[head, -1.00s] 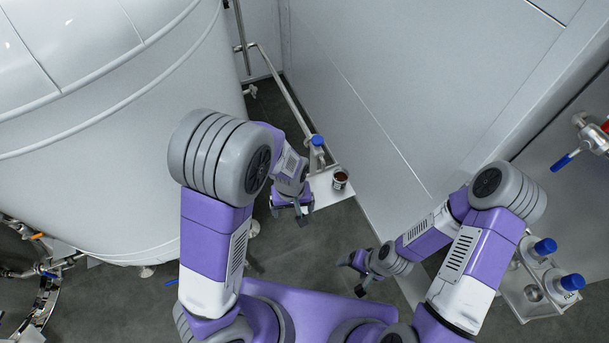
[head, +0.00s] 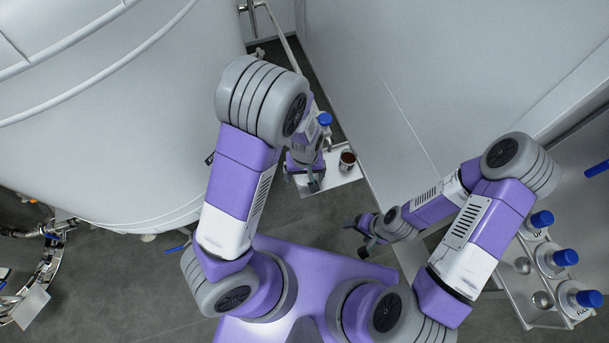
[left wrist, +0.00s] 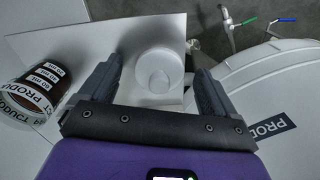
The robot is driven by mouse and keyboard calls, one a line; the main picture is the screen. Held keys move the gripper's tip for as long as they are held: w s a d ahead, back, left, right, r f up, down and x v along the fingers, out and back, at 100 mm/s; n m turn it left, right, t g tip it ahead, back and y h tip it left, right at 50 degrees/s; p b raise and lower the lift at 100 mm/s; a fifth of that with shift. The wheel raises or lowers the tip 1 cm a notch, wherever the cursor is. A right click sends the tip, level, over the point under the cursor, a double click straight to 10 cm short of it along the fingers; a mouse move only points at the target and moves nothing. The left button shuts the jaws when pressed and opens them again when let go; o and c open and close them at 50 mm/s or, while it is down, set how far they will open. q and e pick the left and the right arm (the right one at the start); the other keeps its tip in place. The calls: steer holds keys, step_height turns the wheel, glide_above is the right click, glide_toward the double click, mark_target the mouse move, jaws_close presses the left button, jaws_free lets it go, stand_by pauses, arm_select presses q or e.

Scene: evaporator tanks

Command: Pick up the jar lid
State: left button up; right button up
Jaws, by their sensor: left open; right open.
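The jar lid (left wrist: 160,72) is a white round piece lying on a pale shelf (left wrist: 60,40), seen between my left gripper's fingers in the left wrist view. The left gripper is open and empty, over the shelf. Whether its fingers touch the lid I cannot tell. A brown jar with white labels (left wrist: 32,92) stands left of the lid; it also shows in the head view (head: 347,161). My right gripper (head: 361,237) is open and empty, over the floor.
A large white tank (head: 110,130) fills the left side. A grey wall (head: 420,80) rises right of the shelf. A rack with several blue-capped bottles (head: 565,258) stands at the lower right. A pipe with a blue-topped valve (head: 325,119) is behind the jar.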

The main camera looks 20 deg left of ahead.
arm_select(q)
steer(key=c, duration=1.1)
